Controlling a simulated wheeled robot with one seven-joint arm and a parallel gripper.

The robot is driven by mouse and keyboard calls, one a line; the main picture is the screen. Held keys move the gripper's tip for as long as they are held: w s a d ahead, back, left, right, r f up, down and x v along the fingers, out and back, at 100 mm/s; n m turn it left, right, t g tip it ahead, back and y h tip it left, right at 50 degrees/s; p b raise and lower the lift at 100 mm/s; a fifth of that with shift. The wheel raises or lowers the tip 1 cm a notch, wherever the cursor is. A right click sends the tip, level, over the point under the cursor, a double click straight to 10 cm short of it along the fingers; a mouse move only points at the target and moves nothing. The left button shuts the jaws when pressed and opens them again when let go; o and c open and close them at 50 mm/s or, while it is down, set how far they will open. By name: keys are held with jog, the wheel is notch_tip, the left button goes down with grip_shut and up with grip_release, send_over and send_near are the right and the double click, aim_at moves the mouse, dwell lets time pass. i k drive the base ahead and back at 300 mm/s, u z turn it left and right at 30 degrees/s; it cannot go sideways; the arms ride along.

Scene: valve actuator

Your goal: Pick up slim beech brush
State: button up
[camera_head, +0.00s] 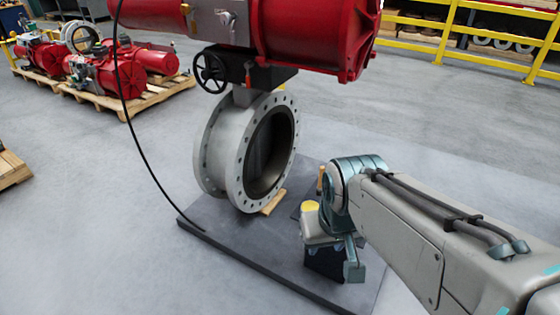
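My gripper (334,262) points down over the right part of the dark platform, at the end of my arm. One teal finger shows at its right side; the other finger is not clear, so I cannot tell whether it is open or shut. A slim tan upright piece (320,182) shows just left of my wrist, partly hidden behind it. It may be the beech brush, but it is too small to be sure. A dark block-like shape (322,264) shows directly under my gripper; I cannot tell whether they touch.
A large grey flanged valve (213,150) with a red actuator (310,35) stands on the dark platform (240,244), left of my gripper. A black cable (142,150) hangs down to the platform. Pallets with red actuators (105,72) stand at back left. Yellow rails (470,35) line the back right.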

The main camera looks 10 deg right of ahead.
aim_at(320, 191)
jog(key=u, duration=0.15)
jog(key=i, duration=1.1)
jog(key=z, duration=0.35)
